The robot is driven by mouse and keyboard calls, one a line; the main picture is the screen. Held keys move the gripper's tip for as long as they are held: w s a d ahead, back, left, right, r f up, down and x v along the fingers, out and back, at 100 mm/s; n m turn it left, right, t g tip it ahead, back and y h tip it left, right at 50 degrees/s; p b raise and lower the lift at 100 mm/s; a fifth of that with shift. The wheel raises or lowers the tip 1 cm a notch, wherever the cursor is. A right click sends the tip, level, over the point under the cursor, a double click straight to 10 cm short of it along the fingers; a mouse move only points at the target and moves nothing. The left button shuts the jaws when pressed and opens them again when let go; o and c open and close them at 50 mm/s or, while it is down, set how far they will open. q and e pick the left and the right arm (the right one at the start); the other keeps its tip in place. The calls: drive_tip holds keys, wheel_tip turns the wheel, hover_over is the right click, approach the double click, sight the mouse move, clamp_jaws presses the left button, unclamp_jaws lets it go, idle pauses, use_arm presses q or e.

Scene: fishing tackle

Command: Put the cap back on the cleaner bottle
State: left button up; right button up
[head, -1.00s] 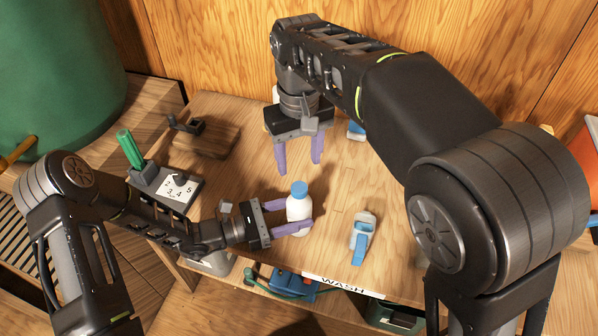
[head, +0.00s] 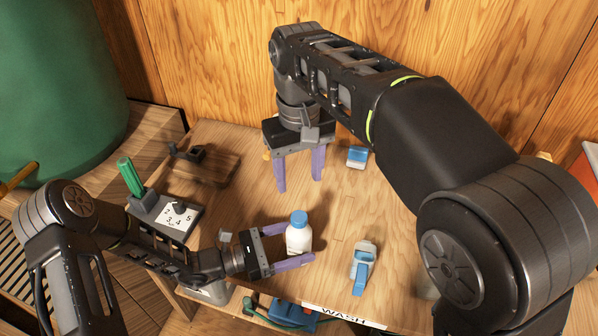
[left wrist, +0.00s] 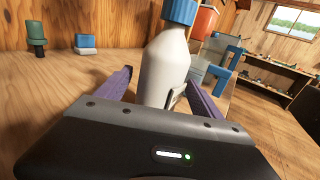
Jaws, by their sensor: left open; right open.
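The white cleaner bottle (head: 298,240) stands upright on the wooden table with its blue cap (head: 298,217) sitting on its top. In the left wrist view the bottle (left wrist: 163,70) also wears the blue cap (left wrist: 181,10); I cannot tell how tight it is. My left gripper (head: 294,245) is open, its purple fingers on either side of the bottle, with a gap visible at the fingers. My right gripper (head: 299,187) is open and empty, pointing down behind the bottle.
A blue and white clip-like item (head: 362,265) lies right of the bottle. A small blue and white block (head: 357,156) sits at the back. The WASH label (head: 342,314) marks the front edge.

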use_arm(q)
drive_tip(key=shift+s+a, duration=0.15)
drive_tip(key=shift+a, duration=0.5)
drive_tip(key=b+v, duration=0.1)
drive_tip(key=v, duration=0.5)
drive_tip(key=shift+s+a, duration=0.1)
drive_tip(key=shift+a, duration=0.15)
